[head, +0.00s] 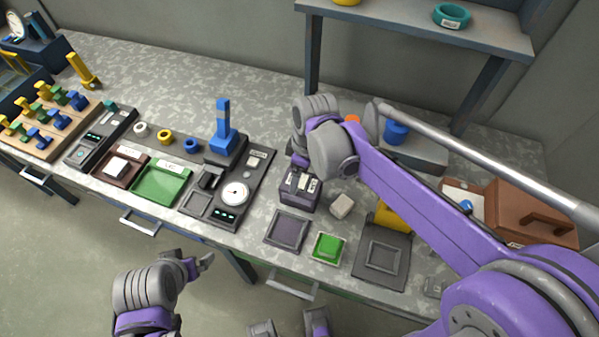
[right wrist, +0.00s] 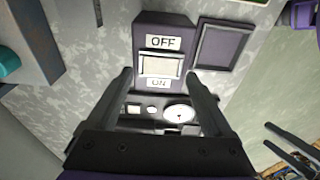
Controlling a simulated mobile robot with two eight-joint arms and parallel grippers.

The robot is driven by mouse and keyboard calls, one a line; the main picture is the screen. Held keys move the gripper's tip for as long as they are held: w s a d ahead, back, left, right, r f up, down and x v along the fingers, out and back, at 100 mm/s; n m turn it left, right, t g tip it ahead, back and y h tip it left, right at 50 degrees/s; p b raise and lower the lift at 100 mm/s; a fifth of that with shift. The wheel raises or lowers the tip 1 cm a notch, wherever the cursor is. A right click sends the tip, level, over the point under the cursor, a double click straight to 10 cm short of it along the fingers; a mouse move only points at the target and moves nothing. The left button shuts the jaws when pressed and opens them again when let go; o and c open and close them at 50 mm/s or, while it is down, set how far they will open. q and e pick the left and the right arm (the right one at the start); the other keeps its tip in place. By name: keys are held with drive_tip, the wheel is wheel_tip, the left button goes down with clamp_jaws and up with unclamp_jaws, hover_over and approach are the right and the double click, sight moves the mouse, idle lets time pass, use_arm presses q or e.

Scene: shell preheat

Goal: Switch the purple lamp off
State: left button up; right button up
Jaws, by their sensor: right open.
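A dark purple switch box (head: 298,190) stands on the bench in the head view. In the right wrist view the switch box (right wrist: 172,28) carries a pale rocker (right wrist: 160,67) between an OFF label and an ON label. A square purple panel (head: 287,231) in a dark frame lies beside it and also shows in the right wrist view (right wrist: 221,46); I cannot tell whether it is lit. My right gripper (right wrist: 160,76) is open and empty, its fingers either side of the rocker in the picture; contact is unclear. My left gripper (head: 199,265) is open and empty, off the bench's front edge.
A bright green panel (head: 327,247) and a grey framed panel (head: 383,255) lie on the right. A dial console (head: 236,194) with a blue-handled piece (head: 222,130) stands on the left. A shelf (head: 420,30) rises behind. Bare bench shows at back left.

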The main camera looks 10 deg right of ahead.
sight(305, 182)
wheel_tip(305, 182, up, 11)
drive_tip(key=d, duration=0.1)
drive_tip(key=shift+s+f+p, duration=0.2)
drive_tip(key=shift+s+p, duration=0.2)
drive_tip(key=shift+p, duration=0.05)
drive_tip(key=shift+d, duration=0.15)
drive_tip(key=s+d+f+m+t, duration=0.2)
drive_tip(key=s+d+f+m, duration=0.1)
drive_tip(key=s+f+m, duration=0.2)
drive_tip(key=s+d+f+m+t+h, duration=0.1)
drive_tip(key=s+d+f+m+t, duration=0.1)
drive_tip(key=s+f+m, duration=0.3)
drive_tip(key=s+m+p, duration=0.1)
drive_tip(key=s, duration=0.2)
drive_tip(key=shift+s+d+t, duration=0.3)
drive_tip(key=shift+d, duration=0.1)
